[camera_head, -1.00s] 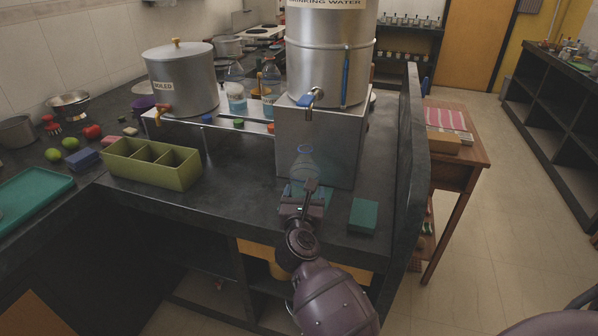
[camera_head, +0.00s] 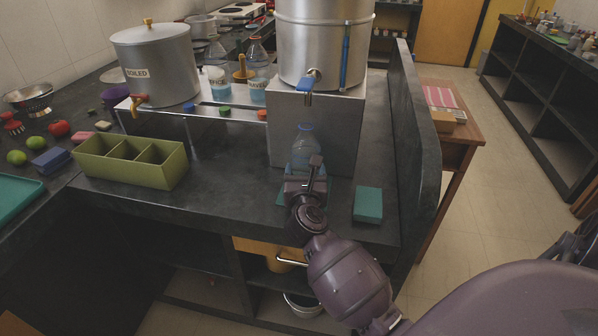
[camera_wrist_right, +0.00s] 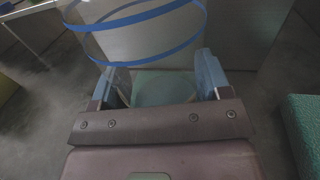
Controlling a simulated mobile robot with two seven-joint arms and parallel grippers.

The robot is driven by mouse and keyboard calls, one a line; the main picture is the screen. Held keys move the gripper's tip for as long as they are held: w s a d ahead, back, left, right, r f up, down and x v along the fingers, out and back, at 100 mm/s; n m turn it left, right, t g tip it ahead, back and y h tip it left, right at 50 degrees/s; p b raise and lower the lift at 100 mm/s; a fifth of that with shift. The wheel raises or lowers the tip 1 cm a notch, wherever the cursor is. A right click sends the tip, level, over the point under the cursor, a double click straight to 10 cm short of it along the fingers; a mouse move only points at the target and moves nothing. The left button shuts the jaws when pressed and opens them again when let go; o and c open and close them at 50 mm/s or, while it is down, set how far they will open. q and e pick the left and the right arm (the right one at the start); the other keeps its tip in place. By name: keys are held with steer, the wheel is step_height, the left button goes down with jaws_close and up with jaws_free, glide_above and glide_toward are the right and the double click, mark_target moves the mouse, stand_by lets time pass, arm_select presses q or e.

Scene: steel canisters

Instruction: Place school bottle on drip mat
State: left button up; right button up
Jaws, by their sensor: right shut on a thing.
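A clear bottle with blue bands (camera_head: 305,142) stands upright in front of the steel box under the large water drum's tap. No label on it is legible, so I cannot tell whether it is the school bottle. My right gripper (camera_head: 312,170) is shut around it from the front. In the right wrist view the bottle (camera_wrist_right: 140,30) rises between the two blue-grey fingers (camera_wrist_right: 158,80). A teal mat (camera_head: 282,193) shows partly beneath the gripper; the gripper hides the rest. I cannot tell whether the bottle's base touches it. My left gripper is out of view.
A teal block (camera_head: 368,204) lies right of the gripper. The steel box (camera_head: 330,135) with the drum (camera_head: 325,40) stands close behind. Counter between is clear.

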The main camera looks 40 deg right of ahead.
steer(key=shift+d, duration=0.2)
steer(key=shift+f, duration=0.1)
steer(key=o, duration=1)
steer(key=shift+f, duration=0.1)
steer(key=shift+c, duration=0.2)
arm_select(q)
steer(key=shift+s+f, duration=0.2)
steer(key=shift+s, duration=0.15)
arm_select(e)
steer(key=shift+r, duration=0.25)
steer(key=v, duration=1)
steer(key=shift+s+a+f, duration=0.1)
steer(key=shift+s+a, duration=0.15)
steer(key=shift+a, duration=0.05)
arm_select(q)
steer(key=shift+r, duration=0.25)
arm_select(e)
steer(key=shift+s+a, duration=0.45)
steer(key=shift+s, duration=0.15)
